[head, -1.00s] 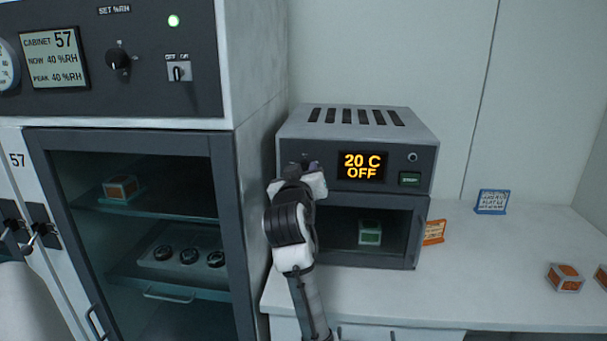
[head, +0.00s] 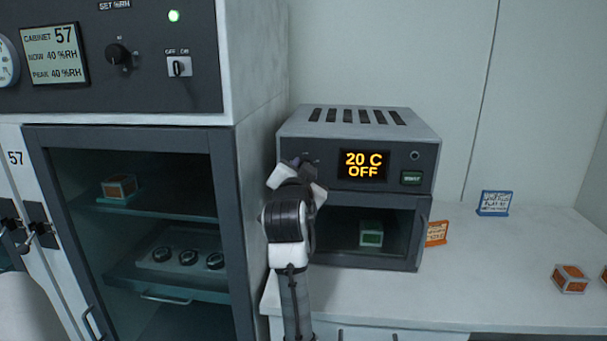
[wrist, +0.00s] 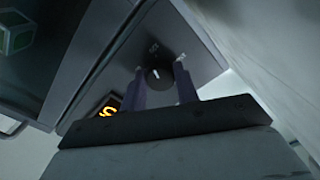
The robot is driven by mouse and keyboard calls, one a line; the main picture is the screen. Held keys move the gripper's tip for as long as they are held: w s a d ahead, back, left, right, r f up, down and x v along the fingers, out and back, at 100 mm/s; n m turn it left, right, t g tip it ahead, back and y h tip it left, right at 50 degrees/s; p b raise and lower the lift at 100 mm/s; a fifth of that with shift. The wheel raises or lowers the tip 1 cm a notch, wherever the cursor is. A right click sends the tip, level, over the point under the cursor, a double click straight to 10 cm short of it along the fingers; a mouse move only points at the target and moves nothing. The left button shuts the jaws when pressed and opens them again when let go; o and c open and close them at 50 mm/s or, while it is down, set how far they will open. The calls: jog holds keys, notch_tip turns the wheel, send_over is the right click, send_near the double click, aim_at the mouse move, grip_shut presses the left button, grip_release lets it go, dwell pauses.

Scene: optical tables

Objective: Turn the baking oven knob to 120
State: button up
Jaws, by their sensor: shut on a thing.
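The baking oven (head: 285,140) is a grey box on the bench, with a dark front panel. The dark round oven knob (wrist: 158,77) with a white pointer line shows between my fingers in the wrist view. My gripper (wrist: 160,78) is shut on the knob, one finger on each side. In the head view my gripper (head: 303,168) is at the left of the oven panel and hides most of the knob. The scale around the knob is too small to read.
A green box (head: 371,234) sits behind the oven door window. A tall cabinet (head: 262,100) stands close on the left. Orange boxes (head: 570,279) and a blue sign (head: 494,203) are on the bench at right.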

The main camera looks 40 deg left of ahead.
jog(key=shift+f+m, duration=0.15)
jog(key=shift+m, duration=0.75)
jog(key=o, duration=1)
jog(key=shift+c, duration=0.2)
jog(key=b+v, duration=0.3)
jog(key=v, duration=1)
jog(key=shift+s+b, duration=0.35)
jog(key=shift+s, duration=0.05)
jog(key=shift+d, duration=0.1)
